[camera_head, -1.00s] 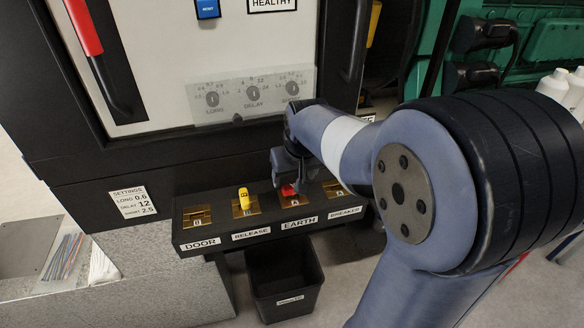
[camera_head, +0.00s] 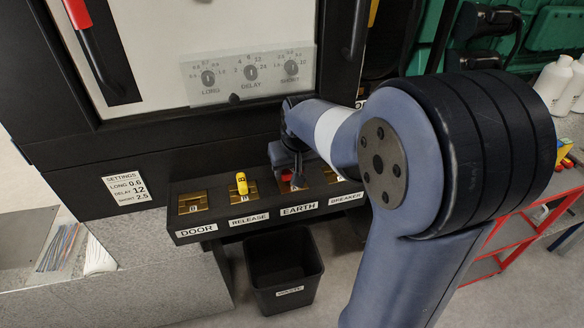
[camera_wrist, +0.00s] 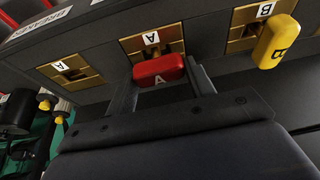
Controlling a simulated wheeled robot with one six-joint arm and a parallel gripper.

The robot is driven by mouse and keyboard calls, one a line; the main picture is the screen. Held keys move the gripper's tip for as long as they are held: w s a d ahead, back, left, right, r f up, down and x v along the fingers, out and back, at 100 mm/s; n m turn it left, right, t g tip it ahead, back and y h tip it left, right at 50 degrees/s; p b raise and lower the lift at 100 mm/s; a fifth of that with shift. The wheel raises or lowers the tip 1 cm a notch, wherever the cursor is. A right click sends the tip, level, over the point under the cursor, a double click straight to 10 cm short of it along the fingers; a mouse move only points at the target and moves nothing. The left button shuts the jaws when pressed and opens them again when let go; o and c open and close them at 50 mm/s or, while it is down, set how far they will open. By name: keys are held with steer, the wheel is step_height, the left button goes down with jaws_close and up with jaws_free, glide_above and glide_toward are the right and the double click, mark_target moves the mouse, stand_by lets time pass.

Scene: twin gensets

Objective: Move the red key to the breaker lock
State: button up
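The red key (camera_wrist: 159,72), marked A, is at the EARTH lock (camera_wrist: 150,42), the third brass plate on the black shelf. In the head view the key (camera_head: 287,174) is partly hidden by my gripper (camera_head: 290,172). In the wrist view my gripper's fingers (camera_wrist: 163,92) lie close against both sides of the key and look shut on it.
A yellow key (camera_head: 242,183), marked B, stands in the RELEASE lock. The DOOR lock (camera_head: 193,202) has no key. A black bin (camera_head: 285,265) stands below the shelf. The cabinet panel with dials (camera_head: 250,75) rises behind. A red-framed cart (camera_head: 500,240) is at right.

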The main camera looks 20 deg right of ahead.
mark_target(293, 170)
steer(key=c, duration=0.5)
steer(key=shift+r+p, duration=2)
steer(key=shift+r, duration=0.55)
steer(key=shift+d, duration=0.1)
steer(key=d, duration=1.1)
steer(key=shift+d, duration=0.4)
steer(key=shift+f, duration=0.2)
steer(key=shift+f+b, duration=0.8)
steer(key=shift+f, duration=0.05)
steer(key=shift+f, duration=0.15)
